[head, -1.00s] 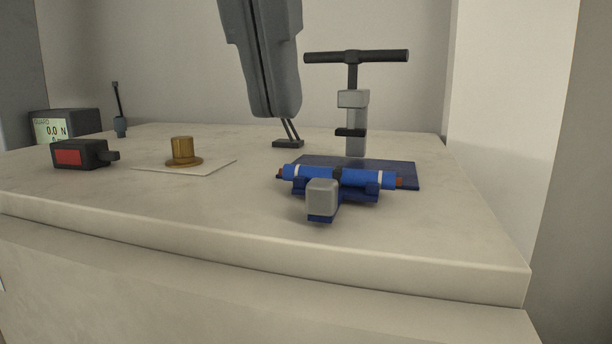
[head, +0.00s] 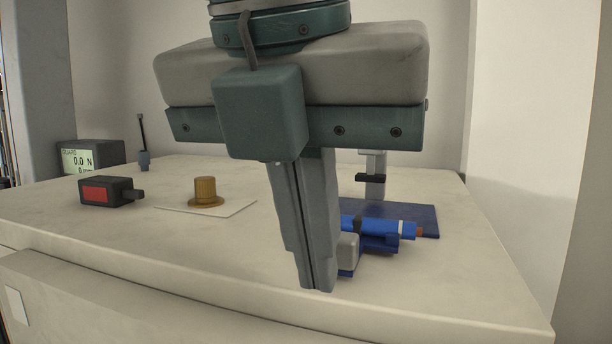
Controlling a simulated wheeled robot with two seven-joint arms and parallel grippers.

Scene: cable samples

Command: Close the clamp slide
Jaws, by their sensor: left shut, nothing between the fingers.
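The clamp is a dark blue holder (head: 380,246) with a blue cable sample (head: 385,227) lying across it, on the right part of the table. A grey block (head: 348,251), which looks like the clamp slide's knob, sticks out at the holder's front. My left gripper (head: 317,288) is shut and empty, pointing down just left of the grey block. Its fingers hide the cable's left end and part of the block. I cannot tell whether the fingers touch the block. My right gripper is not in view.
A dark blue plate (head: 420,216) and a grey post (head: 375,175) stand behind the clamp. A brass knob (head: 206,190) sits on a white card (head: 240,207). A black box with a red face (head: 97,193) and a force gauge (head: 93,158) are at left. The front left table is clear.

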